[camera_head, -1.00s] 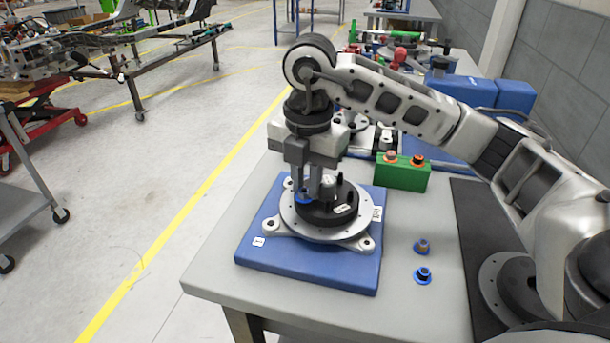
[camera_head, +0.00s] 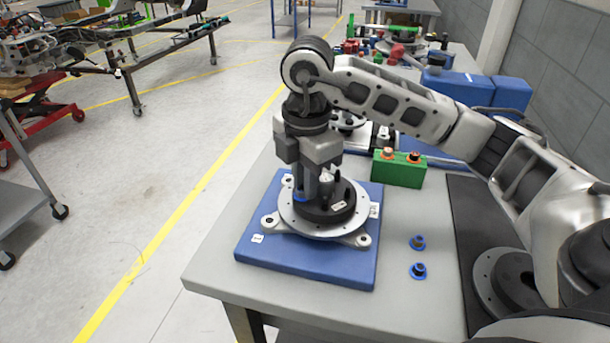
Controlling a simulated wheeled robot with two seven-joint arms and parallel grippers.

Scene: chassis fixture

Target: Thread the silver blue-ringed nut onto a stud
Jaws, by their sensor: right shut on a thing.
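My right gripper (camera_head: 309,190) points straight down over the left part of the chassis fixture's black hub (camera_head: 328,213). It is shut on the nut; only a piece of the nut's blue ring (camera_head: 300,197) shows at the fingertips. The fingers hide the rest of the nut and the stud under it, so I cannot tell how far the nut is on. The hub sits on a silver disc (camera_head: 300,228) with lugs, on a blue base plate (camera_head: 265,262). A silver stud top (camera_head: 326,182) shows just right of the fingers. My left gripper is not in view.
Two more blue-ringed nuts, one bronze (camera_head: 417,242) and one dark (camera_head: 418,271), lie on the grey table (camera_head: 395,300) right of the plate. A green block (camera_head: 398,172) with two orange-ringed nuts stands behind. Blue bins (camera_head: 465,88) are at the back right.

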